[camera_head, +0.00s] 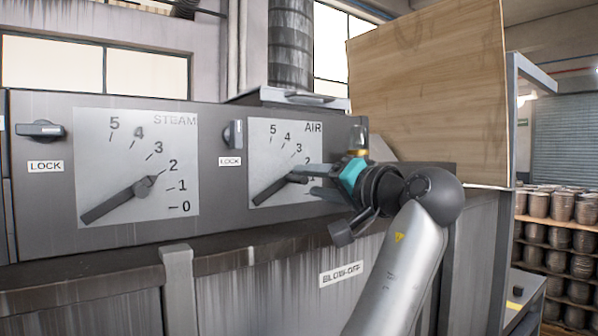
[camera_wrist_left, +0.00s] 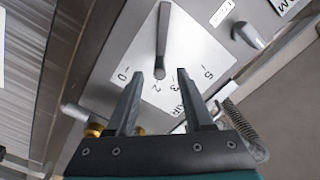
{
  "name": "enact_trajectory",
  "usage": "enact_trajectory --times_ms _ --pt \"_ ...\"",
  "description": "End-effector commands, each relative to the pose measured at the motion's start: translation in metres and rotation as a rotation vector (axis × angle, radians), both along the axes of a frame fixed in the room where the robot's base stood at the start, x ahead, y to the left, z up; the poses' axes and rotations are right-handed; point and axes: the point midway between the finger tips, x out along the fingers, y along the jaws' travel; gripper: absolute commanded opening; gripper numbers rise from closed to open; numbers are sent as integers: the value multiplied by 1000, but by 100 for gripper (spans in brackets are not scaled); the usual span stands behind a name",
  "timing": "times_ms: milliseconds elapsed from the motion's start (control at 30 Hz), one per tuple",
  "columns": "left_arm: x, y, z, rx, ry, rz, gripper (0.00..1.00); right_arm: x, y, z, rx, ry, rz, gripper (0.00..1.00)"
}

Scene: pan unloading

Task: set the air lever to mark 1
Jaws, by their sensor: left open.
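The air lever (camera_head: 272,192) is a dark bar on the pale AIR dial plate (camera_head: 262,140), its long arm pointing down-left. In the left wrist view the lever (camera_wrist_left: 163,35) runs from the top edge toward the numbers, its near end close to mark 2. Mark 1 is hard to see in the left wrist view; in the head view the gripper partly covers the numbers. My left gripper (camera_head: 302,180) is open at the dial. In the left wrist view its fingertips (camera_wrist_left: 160,75) stand either side of the lever's near end, with gaps showing. My right gripper is not in view.
The STEAM dial (camera_head: 120,150) with its own lever (camera_head: 118,203) is to the left. LOCK knobs (camera_head: 40,129) (camera_head: 233,134) sit beside the dials. A brass-based glass fitting (camera_head: 358,141) appears just above my gripper. A wooden board (camera_head: 430,95) stands behind; pot shelves (camera_head: 560,235) are at right.

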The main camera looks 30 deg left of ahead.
Motion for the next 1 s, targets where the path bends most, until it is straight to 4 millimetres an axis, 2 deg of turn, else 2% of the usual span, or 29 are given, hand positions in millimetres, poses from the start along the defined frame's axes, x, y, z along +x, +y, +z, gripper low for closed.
enact_trajectory --times_ms 100,233,400,667,1000 --pt "8 21 2 1 2 3 52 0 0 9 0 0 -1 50" --pt "14 34 1 2 0 1 52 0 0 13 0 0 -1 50" --pt "18 42 0 0 2 -1 52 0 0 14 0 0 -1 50" --pt "18 42 -1 0 1 -1 51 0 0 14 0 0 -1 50" --pt "18 42 0 0 1 -1 13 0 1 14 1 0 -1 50"
